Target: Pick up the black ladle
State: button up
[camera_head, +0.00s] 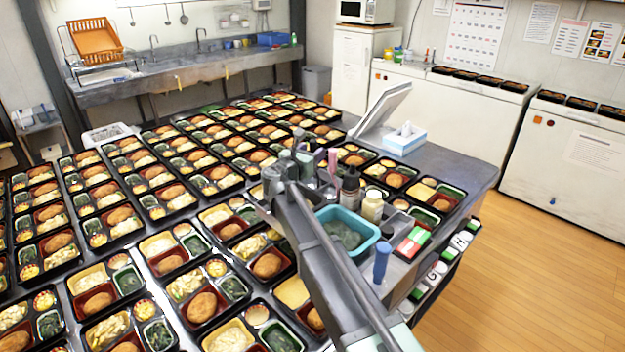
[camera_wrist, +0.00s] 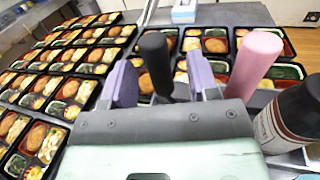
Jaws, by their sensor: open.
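The black ladle shows in the wrist view as an upright, rounded black handle (camera_wrist: 155,58). Its lower part is hidden behind the gripper's body and its bowl is not visible. My gripper (camera_wrist: 162,80) is open, with one purple finger on each side of the black handle. Gaps show between the handle and both fingers. In the head view my gripper (camera_head: 307,160) is over the utensil cluster at the steel table's right part, and my arm hides much of this spot.
A pink handle (camera_wrist: 255,65) stands close right of the gripper, and a dark bottle (camera_wrist: 290,115) is farther right. A teal bin (camera_head: 348,222), a sauce bottle (camera_head: 350,185) and a pale jar (camera_head: 372,206) crowd the area. Filled bento trays (camera_head: 168,250) cover most of the table.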

jog(key=x, duration=0.3)
jog(key=shift+w+d, duration=0.1)
jog(key=shift+w, duration=0.3)
jog(key=shift+s, duration=0.1)
grip_shut()
